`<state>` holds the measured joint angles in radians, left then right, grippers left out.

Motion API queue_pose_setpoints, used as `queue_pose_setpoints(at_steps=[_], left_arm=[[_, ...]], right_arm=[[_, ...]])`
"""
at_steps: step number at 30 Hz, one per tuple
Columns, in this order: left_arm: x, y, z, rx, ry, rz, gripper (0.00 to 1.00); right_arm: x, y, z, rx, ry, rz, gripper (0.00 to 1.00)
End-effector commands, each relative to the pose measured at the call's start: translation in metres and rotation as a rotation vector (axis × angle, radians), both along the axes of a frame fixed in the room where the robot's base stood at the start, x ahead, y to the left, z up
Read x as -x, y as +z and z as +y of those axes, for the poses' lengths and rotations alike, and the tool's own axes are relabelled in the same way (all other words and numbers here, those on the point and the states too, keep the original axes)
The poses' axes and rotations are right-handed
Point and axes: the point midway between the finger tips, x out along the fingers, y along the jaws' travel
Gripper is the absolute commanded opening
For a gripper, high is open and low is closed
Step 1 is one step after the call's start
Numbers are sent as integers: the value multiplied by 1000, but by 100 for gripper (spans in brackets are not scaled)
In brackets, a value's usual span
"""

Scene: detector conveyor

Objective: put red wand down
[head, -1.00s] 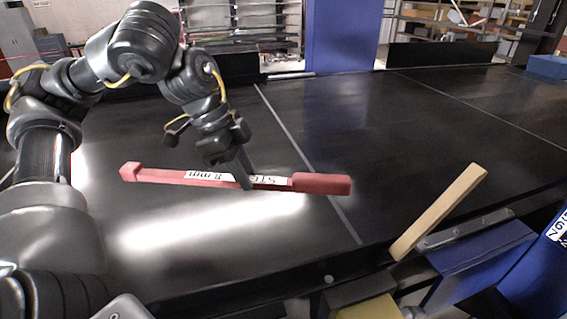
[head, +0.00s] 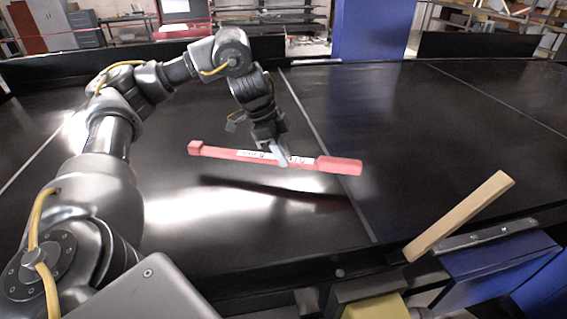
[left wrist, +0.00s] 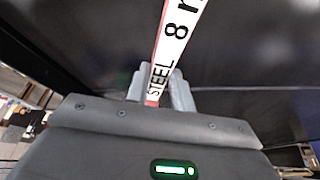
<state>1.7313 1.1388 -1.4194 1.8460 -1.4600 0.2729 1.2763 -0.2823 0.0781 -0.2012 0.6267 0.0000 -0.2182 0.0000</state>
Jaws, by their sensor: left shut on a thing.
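The red wand (head: 225,152) is a long red bar with a white printed label and a thicker block at its right end. My left gripper (head: 279,154) is shut on the red wand near its middle, right of the label's centre. The wand is held above the black conveyor belt (head: 390,120), and a dark shadow or reflection shows below it. In the left wrist view the labelled wand (left wrist: 175,45) runs up between the grey fingers (left wrist: 160,88), reading "STEEL 8". My right gripper is not in view.
A wooden bar (head: 460,215) stands tilted at the near right edge, beside a blue block with a metal plate (head: 490,235). A blue post (head: 365,30) and shelves stand behind the conveyor. The belt around the wand is clear.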

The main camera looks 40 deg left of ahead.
Motion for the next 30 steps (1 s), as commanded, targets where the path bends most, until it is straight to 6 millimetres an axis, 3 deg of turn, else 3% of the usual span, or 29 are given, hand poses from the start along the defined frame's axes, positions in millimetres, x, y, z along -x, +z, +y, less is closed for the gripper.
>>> queue_pose_setpoints(at_steps=[4,9,12,20,30], left_arm=[[-10,-12,4,2,0,-1,0],[-12,-14,5,2,-2,-3,0],[-16,-22,8,3,1,1,0],[-15,-48,8,4,-1,0,0],[-16,-51,8,2,-1,-3,0]], right_arm=[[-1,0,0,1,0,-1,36],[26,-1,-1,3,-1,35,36],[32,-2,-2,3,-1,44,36],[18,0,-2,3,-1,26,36],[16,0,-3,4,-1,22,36]])
